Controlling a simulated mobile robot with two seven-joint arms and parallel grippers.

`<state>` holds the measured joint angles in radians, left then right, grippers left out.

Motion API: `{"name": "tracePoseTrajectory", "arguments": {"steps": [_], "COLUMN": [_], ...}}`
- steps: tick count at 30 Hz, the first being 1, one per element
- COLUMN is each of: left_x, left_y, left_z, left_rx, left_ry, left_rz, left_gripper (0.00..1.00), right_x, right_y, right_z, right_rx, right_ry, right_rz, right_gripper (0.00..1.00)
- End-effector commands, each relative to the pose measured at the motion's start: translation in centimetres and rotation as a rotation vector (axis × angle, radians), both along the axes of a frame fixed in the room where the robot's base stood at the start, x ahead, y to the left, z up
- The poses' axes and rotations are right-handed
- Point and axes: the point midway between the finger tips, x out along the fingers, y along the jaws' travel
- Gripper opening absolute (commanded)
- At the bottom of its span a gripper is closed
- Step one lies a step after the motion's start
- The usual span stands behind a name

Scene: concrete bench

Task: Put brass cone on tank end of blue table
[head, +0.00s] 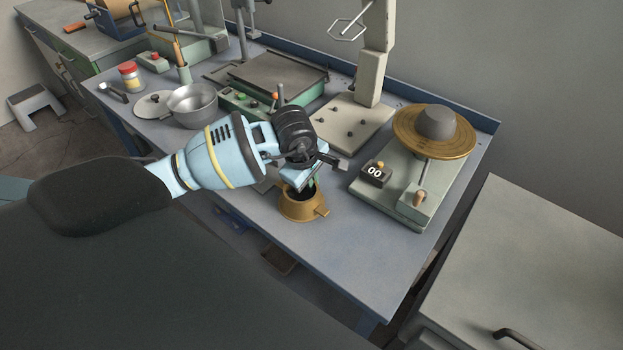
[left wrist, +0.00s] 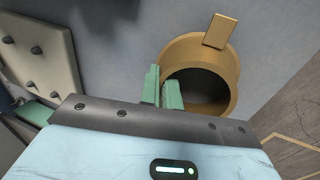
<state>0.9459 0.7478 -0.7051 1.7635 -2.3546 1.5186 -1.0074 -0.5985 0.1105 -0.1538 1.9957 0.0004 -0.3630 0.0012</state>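The brass cone (head: 303,207), a hollow tapered ring with a small tab, is upright at the near edge of the blue-edged bench (head: 345,240). My left gripper (head: 312,185) is above it, pointing down at its rim. In the left wrist view the cone (left wrist: 233,85) shows its round opening and tab. There the green fingers (left wrist: 163,92) are close together at its left wall, one outside and one inside, seemingly pinching it. Contact with the bench is unclear. No tank is clearly identifiable. My right gripper is not in view.
A balance-like machine with a brass disc (head: 408,140) and a counter box (head: 375,173) stand to the right. A drill-press base (head: 350,125) is behind. A steel pot (head: 194,107) and red-lidded jar (head: 131,76) are at left. A grey cabinet (head: 530,270) is at front right.

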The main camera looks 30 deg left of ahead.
Motion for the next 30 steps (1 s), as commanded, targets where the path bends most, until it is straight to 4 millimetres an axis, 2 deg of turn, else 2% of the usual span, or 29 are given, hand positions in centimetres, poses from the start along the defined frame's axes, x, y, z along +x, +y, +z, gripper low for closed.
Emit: {"name": "tracePoseTrajectory", "arguments": {"steps": [1, 6, 13, 17, 23, 30], "left_x": [0.0, 0.0, 0.0, 0.0, -0.8, -2.0], "left_y": [0.0, 0.0, 0.0, 0.0, 0.1, 0.2], "left_z": [-0.2, -0.1, -0.1, 0.6, 3.5, 8.2], "left_rx": [0.000, 0.000, 0.000, 0.000, 0.000, 0.000], "left_ry": [0.001, 0.001, 0.001, -0.002, -0.005, -0.005], "left_rz": [0.000, 0.000, 0.000, 0.000, -0.002, -0.001], "left_gripper": [0.07, 0.26, 0.26, 0.26, 0.26, 0.26], "right_x": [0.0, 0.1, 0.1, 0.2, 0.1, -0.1], "right_y": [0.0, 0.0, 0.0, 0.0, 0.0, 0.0], "right_z": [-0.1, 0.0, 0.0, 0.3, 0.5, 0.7], "right_rx": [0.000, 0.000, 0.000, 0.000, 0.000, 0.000], "right_ry": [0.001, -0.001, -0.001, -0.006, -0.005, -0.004], "right_rz": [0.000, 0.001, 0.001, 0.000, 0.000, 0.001], "right_gripper": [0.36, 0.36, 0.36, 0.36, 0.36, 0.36]}}
